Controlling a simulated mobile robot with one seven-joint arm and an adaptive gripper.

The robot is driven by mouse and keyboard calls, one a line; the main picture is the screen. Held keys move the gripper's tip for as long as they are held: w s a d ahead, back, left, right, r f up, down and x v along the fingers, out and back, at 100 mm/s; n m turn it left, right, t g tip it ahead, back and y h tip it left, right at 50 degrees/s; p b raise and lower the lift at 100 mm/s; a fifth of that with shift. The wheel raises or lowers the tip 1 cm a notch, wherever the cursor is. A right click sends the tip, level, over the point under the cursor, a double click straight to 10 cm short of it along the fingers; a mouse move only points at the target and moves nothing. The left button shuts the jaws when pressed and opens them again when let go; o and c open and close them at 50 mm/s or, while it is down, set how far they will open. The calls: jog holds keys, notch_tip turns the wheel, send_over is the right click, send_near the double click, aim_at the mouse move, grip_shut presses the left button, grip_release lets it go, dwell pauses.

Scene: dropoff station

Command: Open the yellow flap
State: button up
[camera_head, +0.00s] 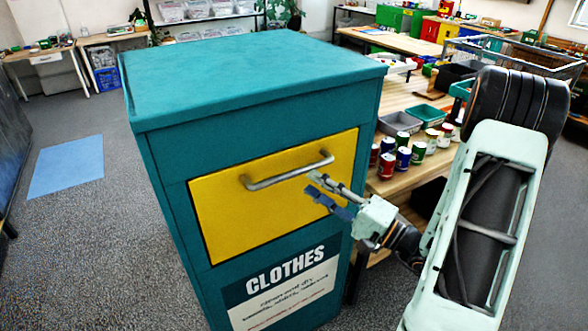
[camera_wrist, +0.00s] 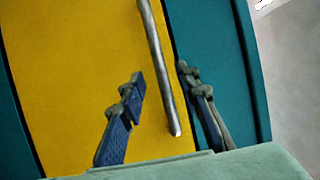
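The yellow flap (camera_head: 270,205) is set in the front of a teal clothes bin (camera_head: 250,65) and looks closed. A grey metal bar handle (camera_head: 288,174) runs along its upper part. My gripper (camera_head: 316,185) is open and empty, just in front of the right end of the handle. In the wrist view the yellow flap (camera_wrist: 70,80) fills the left and middle. The handle (camera_wrist: 160,75) runs down between the two fingers of my gripper (camera_wrist: 160,85), nearer the right finger. I cannot tell how deep the handle lies between the fingers.
A wooden table (camera_head: 405,97) right of the bin holds several cans (camera_head: 387,165), grey and green trays (camera_head: 400,122) and a wire basket (camera_head: 520,55). A blue mat (camera_head: 67,165) lies on the floor at the left.

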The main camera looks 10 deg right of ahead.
aim_at(295, 173)
jog(key=p+x, duration=0.1)
jog(key=x, duration=0.5)
jog(key=shift+w+a, duration=0.2)
grip_shut()
